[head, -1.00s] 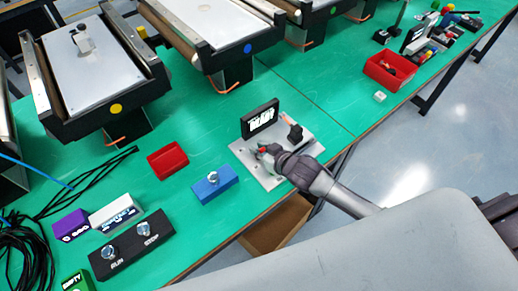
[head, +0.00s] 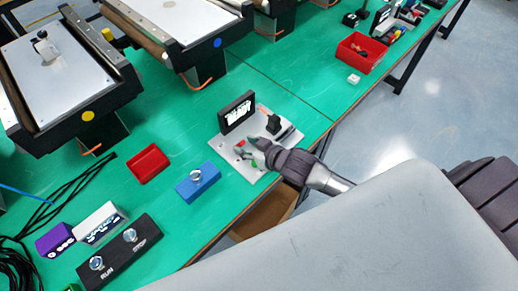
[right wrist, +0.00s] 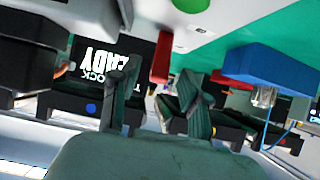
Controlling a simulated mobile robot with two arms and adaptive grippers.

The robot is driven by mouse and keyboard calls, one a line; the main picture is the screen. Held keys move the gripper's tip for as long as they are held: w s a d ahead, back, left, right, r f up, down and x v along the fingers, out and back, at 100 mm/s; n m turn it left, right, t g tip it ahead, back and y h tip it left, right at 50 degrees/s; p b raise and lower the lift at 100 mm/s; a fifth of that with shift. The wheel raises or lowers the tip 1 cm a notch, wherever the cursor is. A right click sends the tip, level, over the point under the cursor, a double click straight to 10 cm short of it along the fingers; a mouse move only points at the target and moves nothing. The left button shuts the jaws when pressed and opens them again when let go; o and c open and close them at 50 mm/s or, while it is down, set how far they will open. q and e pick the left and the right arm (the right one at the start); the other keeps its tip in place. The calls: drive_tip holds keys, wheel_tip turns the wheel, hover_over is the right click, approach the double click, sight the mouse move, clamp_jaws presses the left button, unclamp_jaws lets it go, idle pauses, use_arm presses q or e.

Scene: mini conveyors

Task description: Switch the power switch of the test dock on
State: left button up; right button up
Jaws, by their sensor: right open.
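The test dock is a light grey plate (head: 232,150) with an upright black sign (head: 237,111) lettered READY, which also shows upside down in the right wrist view (right wrist: 105,60). A small red part (head: 240,144), perhaps the switch, stands on the plate, with a green round part (head: 254,164) nearby. In the right wrist view the red part (right wrist: 162,57) appears between the fingers, near the green disc (right wrist: 190,4). My right gripper (head: 253,148) is open and empty over the plate's near side; contact is unclear. My left gripper is not in view.
A blue box (head: 198,184) with a clear knob and a red tray (head: 148,163) stand left of the dock. A black RUN/STOP box (head: 118,258) is nearer. Mini conveyors (head: 70,75) line the back. The table's edge runs close to the dock.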

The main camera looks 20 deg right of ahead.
drive_tip(key=v, duration=0.8)
drive_tip(key=s+m+g+h, duration=0.3)
drive_tip(key=s+g, duration=0.5)
drive_tip(key=s, duration=0.8)
wheel_tip(320, 180, down, 27)
drive_tip(key=s+n+g+h, duration=0.1)
drive_tip(key=s, duration=0.1)
drive_tip(key=s+d+f, duration=0.1)
drive_tip(key=s+f, duration=0.7)
drive_tip(key=s+d+f+g+b, duration=0.1)
drive_tip(key=s+d+f, duration=0.1)
drive_tip(key=s+f, duration=0.7)
drive_tip(key=shift+d+f, duration=0.15)
drive_tip(key=shift+d, duration=0.15)
